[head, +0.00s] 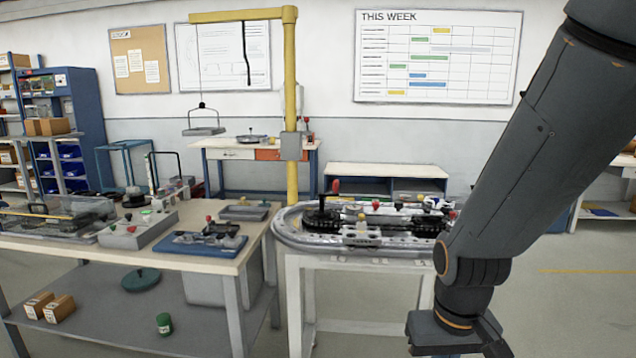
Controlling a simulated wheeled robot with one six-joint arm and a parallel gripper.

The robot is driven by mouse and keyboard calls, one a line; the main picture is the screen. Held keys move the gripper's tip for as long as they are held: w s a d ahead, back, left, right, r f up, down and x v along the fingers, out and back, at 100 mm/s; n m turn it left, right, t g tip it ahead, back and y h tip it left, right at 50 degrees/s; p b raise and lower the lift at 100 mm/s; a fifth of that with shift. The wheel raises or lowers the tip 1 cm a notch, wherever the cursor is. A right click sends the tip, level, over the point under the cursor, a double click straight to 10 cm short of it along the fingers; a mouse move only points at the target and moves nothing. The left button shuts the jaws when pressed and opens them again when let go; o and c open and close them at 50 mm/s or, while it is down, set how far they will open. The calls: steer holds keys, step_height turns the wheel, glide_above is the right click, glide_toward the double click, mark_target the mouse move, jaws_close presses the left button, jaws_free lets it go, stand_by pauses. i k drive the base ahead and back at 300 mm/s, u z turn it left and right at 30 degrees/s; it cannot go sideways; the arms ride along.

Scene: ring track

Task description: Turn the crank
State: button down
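The ring track (290,236) is a grey oval conveyor-like loop on a white-legged stand in the middle of the view. My gripper (462,350) hangs at the bottom edge, in front and to the right of the track, well apart from the crank. Its lower part is cut off by the frame, so its fingers cannot be judged. My arm hides the right end of the track.
A workbench (255,222) on the left holds a blue tray (200,244) with knobs, a grey box (138,232) and other fixtures. A yellow post (291,110) with an overhead beam stands behind the track. A low bench (388,171) is at the back. Floor is free at right.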

mark_target(321, 213)
steer(key=u, duration=0.55)
steer(key=i, duration=1.15)
steer(key=z, duration=0.45)
